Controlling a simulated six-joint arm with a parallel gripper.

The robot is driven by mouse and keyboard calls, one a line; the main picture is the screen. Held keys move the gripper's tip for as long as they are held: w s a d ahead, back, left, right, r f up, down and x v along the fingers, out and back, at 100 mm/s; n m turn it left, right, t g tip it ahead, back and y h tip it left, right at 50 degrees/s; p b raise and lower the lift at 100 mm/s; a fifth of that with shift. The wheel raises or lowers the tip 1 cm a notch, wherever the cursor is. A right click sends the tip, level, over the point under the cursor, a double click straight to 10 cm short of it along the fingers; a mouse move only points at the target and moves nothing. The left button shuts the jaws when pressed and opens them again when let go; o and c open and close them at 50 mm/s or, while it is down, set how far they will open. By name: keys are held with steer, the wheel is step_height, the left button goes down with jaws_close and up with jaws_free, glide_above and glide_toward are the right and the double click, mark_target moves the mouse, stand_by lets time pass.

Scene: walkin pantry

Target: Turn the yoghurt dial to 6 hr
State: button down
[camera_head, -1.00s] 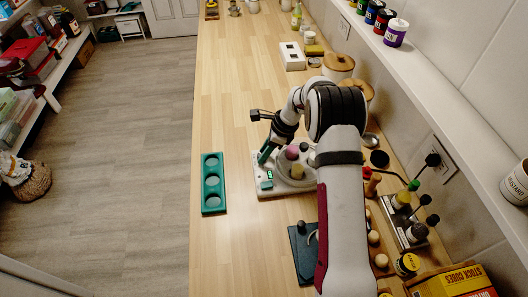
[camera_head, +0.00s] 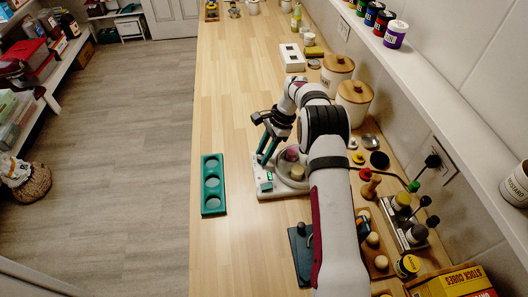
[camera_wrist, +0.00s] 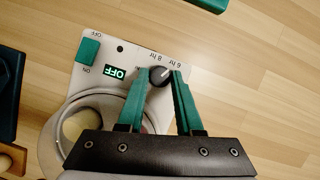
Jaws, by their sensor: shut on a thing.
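The yoghurt maker (camera_head: 262,191) is a white base with a round well holding jars. Its black dial (camera_wrist: 160,76) sits between my green fingertips in the wrist view. A pale mark on the dial points to the upper right, roughly toward the "6 hr" print (camera_wrist: 176,62). The "8 hr" print (camera_wrist: 155,57) is beside it; both appear upside down. The small display (camera_wrist: 115,72) reads OFF. A green switch (camera_wrist: 88,50) has OFF and ON labels. My gripper (camera_wrist: 161,74) is shut on the dial; in the head view the fingers partly hide it.
A green three-hole tray (camera_head: 212,207) lies left of the yoghurt maker. A dark slate-coloured stand (camera_head: 299,262) is in front. Wood-lidded canisters (camera_head: 354,97), bottles and a rack (camera_head: 404,222) line the wall on the right.

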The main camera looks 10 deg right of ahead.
stand_by(0.3)
steer(key=c, duration=0.6)
jaws_free()
steer(key=shift+o, duration=0.2)
steer(key=v, duration=1.5)
steer(key=shift+r, duration=0.4)
steer(key=shift+d, duration=0.1)
